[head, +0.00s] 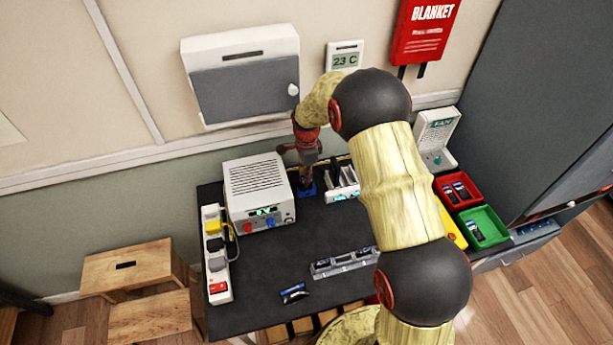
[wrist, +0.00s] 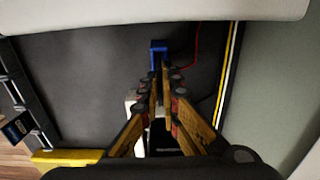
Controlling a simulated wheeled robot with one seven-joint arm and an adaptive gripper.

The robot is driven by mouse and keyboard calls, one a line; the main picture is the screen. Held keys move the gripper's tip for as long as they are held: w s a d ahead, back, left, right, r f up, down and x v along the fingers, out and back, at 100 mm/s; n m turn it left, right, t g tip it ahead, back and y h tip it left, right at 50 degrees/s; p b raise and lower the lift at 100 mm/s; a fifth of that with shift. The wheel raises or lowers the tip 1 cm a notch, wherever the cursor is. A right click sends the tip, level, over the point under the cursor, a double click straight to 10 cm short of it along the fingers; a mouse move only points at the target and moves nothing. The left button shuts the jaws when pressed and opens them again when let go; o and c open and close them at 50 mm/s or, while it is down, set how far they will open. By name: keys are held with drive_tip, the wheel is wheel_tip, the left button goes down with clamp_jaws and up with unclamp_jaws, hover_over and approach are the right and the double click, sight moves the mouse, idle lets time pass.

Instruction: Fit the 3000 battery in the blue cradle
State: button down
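The blue cradle (head: 308,191) stands at the back of the dark table, right of the white power supply. It also shows in the wrist view (wrist: 158,47), just beyond my fingertips. My gripper (head: 306,178) points down over the cradle. In the wrist view its fingertips (wrist: 161,78) are close together. I cannot tell whether a thin battery is between them. A dark slotted tray (head: 345,264) nearer the front holds batteries. A loose dark battery with a blue label (head: 293,293) lies left of it. The numbers on the batteries are too small to read.
The white power supply (head: 258,190) stands close left of the cradle. A white charger (head: 342,190) stands close right of it. A power strip (head: 216,255) runs along the left edge. Red (head: 440,192) and green (head: 497,238) bins are at the right. The table's middle is clear.

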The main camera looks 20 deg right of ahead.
drive_tip(key=shift+f+b, duration=0.45)
drive_tip(key=shift+f, duration=0.6)
idle(0.4)
drive_tip(key=c, duration=2.3)
unclamp_jaws()
drive_tip(key=o, duration=0.3)
drive_tip(key=shift+o, duration=0.2)
